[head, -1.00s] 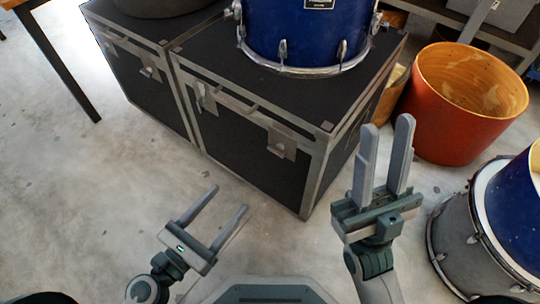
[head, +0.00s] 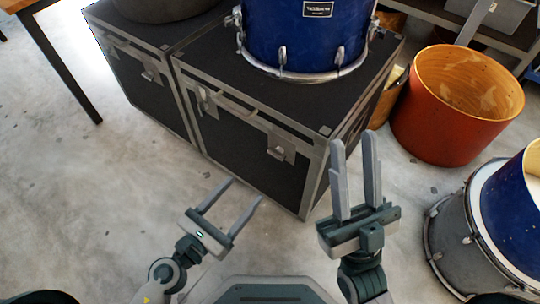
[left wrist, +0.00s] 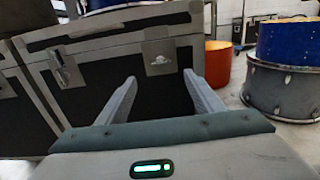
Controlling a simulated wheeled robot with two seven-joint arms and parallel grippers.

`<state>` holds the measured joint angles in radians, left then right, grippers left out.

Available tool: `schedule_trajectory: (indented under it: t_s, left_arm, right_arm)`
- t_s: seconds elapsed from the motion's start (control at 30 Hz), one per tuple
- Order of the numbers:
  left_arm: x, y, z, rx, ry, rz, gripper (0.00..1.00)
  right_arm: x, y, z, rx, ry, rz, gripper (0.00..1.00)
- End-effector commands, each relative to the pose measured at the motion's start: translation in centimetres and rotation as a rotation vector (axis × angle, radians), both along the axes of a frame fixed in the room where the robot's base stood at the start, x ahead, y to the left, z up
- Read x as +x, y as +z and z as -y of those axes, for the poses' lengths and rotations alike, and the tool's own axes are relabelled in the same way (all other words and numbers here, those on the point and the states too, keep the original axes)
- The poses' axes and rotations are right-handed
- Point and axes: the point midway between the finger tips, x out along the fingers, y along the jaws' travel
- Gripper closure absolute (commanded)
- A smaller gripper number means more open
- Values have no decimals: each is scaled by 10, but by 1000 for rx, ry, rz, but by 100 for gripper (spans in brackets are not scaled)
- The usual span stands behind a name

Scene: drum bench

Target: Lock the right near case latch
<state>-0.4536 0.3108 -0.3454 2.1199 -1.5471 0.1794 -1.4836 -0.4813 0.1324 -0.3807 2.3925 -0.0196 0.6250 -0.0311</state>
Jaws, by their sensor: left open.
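The black flight case (head: 250,150) with grey metal edges stands on the floor at centre. Its near face carries two latches. The right near latch (head: 281,147) is a grey plate just under the lid seam; I cannot tell whether it is locked. It also shows in the left wrist view (left wrist: 160,57), ahead of my fingertips. My left gripper (head: 246,191) is open and empty, apart from the case and below that latch in the picture. It also shows in the left wrist view (left wrist: 159,80). My right gripper (head: 355,140) is open and empty, by the case's right corner.
The left near latch (head: 207,101) is on the same face. A blue drum (head: 300,38) sits on the case. A second case (head: 140,70) stands left. An orange drum shell (head: 440,125) and a grey drum (head: 462,235) stand right. Floor before the case is clear.

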Motion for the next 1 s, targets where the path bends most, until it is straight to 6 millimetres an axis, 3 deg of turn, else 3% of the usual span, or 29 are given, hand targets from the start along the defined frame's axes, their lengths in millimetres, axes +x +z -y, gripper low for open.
schedule_trajectory:
  t_s: [0.3, 0.6, 1.0]
  left_arm:
    - [49, 4, 35, -3, 1, 2, 39]
    - [87, 1, 63, -3, 1, 0, 39]
    - [103, 0, 75, -1, 0, -1, 39]
  right_arm:
    - [2, -35, -24, -61, 41, -247, 69]
    - [-2, -56, -35, -88, 63, -358, 69]
    - [-3, -61, -37, -95, 68, -380, 69]
